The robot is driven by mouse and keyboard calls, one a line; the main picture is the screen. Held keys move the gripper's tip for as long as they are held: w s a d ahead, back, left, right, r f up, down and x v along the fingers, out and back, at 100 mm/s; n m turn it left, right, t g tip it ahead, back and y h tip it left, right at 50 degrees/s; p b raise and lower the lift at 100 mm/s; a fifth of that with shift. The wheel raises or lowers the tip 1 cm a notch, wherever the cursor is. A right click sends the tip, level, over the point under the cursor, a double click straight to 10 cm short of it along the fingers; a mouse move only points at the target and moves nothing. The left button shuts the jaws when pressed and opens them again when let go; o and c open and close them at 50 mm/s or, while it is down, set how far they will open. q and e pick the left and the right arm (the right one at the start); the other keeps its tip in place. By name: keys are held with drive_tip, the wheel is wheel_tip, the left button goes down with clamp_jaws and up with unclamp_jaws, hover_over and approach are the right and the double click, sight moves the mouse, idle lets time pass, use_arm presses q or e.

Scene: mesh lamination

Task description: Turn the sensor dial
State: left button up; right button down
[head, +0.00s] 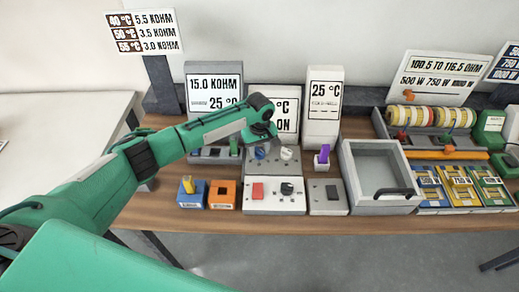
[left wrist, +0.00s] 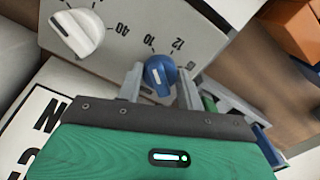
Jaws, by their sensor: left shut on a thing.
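A grey panel (left wrist: 208,40) in the left wrist view carries a blue dial (left wrist: 159,76) with marks 10 and 12 beside it. A white dial (left wrist: 78,33) sits left of it, near a mark 40. My left gripper (left wrist: 160,82) has one finger on each side of the blue dial and is shut on it. In the head view my left gripper (head: 262,143) reaches down over the panel and mostly covers the blue dial (head: 260,154). The white dial (head: 286,153) shows beside it. My right gripper is not in view.
In front stands a control box with a red button (head: 258,190) and a black knob (head: 287,188). Blue (head: 192,199) and orange (head: 222,196) blocks stand to its left. A grey handled tray (head: 349,181) stands right. Sign boards (head: 213,84) rise close behind my gripper.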

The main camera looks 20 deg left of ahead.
use_arm(q)
drive_tip(key=shift+r+m+p, duration=0.1)
drive_tip(key=shift+m+p, duration=0.65)
drive_tip(key=shift+m, duration=0.25)
drive_tip(key=m+p, duration=0.1)
drive_tip(key=m, duration=0.1)
drive_tip(key=shift+m, duration=0.3)
drive_tip(key=m+p, duration=0.1)
drive_tip(key=m, duration=0.1)
drive_tip(key=shift+m, duration=0.4)
drive_tip(key=m+p, duration=0.1)
drive_tip(key=m, duration=0.1)
drive_tip(key=shift+m, duration=0.3)
drive_tip(key=m, duration=0.4)
drive_tip(key=shift+m+p, duration=0.3)
drive_tip(key=m, duration=0.5)
drive_tip(key=shift+m, duration=0.3)
